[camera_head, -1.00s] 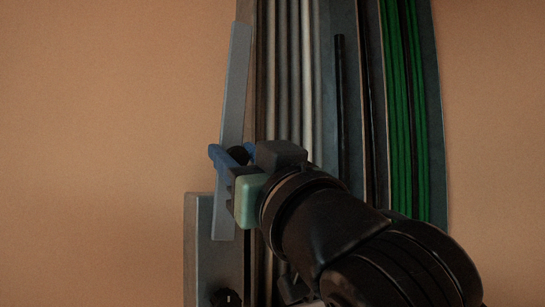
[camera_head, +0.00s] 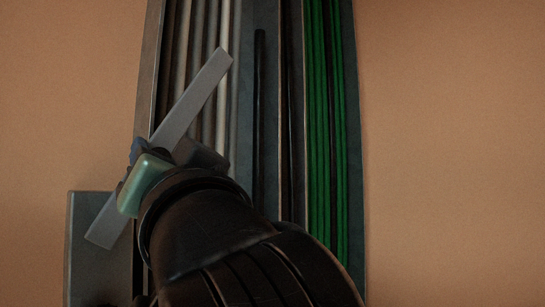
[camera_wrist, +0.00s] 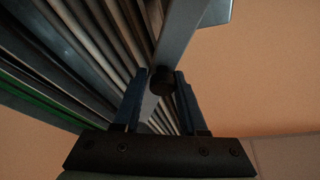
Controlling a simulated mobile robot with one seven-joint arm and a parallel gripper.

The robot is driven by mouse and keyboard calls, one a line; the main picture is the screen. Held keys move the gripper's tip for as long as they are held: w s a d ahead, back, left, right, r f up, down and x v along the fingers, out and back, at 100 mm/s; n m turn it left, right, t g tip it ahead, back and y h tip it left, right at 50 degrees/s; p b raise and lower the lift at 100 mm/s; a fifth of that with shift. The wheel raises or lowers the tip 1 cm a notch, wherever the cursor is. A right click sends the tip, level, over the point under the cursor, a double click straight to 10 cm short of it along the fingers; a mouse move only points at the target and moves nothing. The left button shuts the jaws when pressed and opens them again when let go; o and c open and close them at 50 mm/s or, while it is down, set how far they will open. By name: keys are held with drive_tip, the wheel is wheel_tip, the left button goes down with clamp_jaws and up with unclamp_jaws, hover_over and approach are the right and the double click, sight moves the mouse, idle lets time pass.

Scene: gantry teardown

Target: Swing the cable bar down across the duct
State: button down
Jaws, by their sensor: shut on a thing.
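The cable bar (camera_head: 188,100) is a flat grey strip. In the head view it lies tilted, its upper end over the pale cables of the duct (camera_head: 244,105) and its lower end over a grey plate at the lower left.
The duct holds pale and brown cables (camera_head: 208,40) on the left, black ones in the middle and green cables (camera_head: 320,120) on the right. A grey plate (camera_head: 85,215) sits at the lower left. The tan surface on both sides is bare.

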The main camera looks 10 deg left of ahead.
drive_tip(key=w+d+f+m+h+p, duration=0.2)
drive_tip(key=f+m+h, duration=0.4)
drive_tip(key=m, duration=0.7)
drive_tip(key=shift+w+d+f+m+p, duration=0.25)
drive_tip(key=shift+w+f+m+p, duration=0.15)
drive_tip(key=shift+w+f+p, duration=0.4)
drive_tip(key=shift+s+f, duration=0.1)
drive_tip(key=shift+f, duration=0.1)
drive_tip(key=c, duration=0.6)
unclamp_jaws()
drive_tip(key=shift+r, duration=0.1)
drive_tip(key=shift+d, duration=0.1)
